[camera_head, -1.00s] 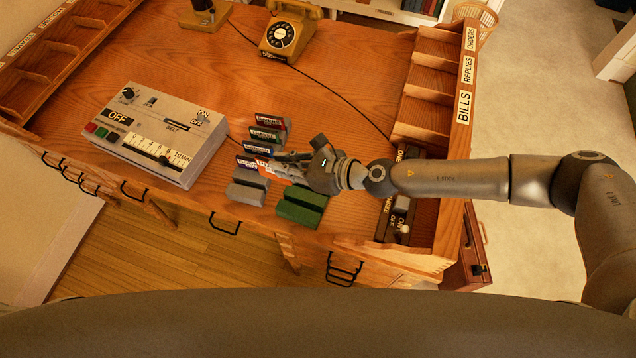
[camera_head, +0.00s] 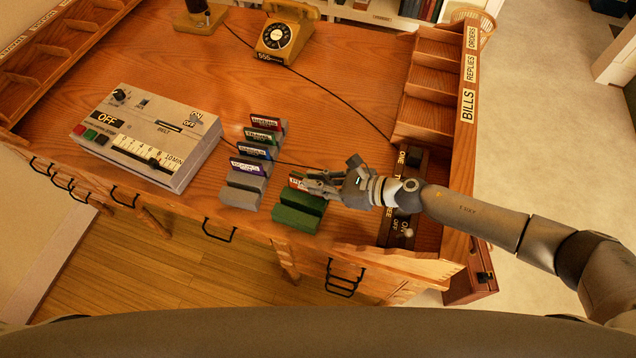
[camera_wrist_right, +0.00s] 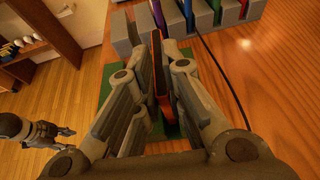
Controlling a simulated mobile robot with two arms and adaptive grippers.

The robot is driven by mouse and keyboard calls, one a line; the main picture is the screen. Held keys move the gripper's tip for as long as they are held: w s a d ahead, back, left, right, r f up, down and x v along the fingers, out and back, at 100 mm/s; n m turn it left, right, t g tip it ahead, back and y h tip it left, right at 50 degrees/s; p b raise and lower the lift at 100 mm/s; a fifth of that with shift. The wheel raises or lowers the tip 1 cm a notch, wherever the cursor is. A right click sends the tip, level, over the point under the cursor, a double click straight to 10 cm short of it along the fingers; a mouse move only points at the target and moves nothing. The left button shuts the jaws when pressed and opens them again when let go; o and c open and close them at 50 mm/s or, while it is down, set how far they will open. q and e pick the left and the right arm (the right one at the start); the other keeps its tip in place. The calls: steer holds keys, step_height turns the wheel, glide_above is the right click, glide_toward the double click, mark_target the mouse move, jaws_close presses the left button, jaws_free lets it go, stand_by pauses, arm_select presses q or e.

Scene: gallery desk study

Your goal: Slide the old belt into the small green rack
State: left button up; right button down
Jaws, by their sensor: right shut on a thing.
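The old belt, a thin orange-red piece with a pale label (camera_head: 296,182), is between the fingers of my right gripper (camera_head: 312,182). In the right wrist view the belt (camera_wrist_right: 158,62) stands on edge between the two fingers. The small green rack (camera_head: 293,219) sits near the desk's front edge, just below the gripper in the head view. In the right wrist view green parts of the rack (camera_wrist_right: 105,85) show behind the fingers. Whether the belt touches the rack is hidden by the fingers. My left gripper (camera_wrist_right: 62,131) shows only in the right wrist view, small, off to the left.
A grey rack (camera_head: 240,196) with several coloured, labelled belts stands just left of the green rack. A grey control box (camera_head: 150,135) is farther left. A black cord crosses the desk. A wooden pigeonhole unit (camera_head: 428,100) and a switch panel (camera_head: 408,225) are at right.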

steer(key=shift+f, duration=0.25)
steer(key=shift+f, duration=0.2)
steer(key=c, duration=1.5)
jaws_free()
steer(key=shift+c, duration=0.2)
steer(key=shift+r, duration=0.15)
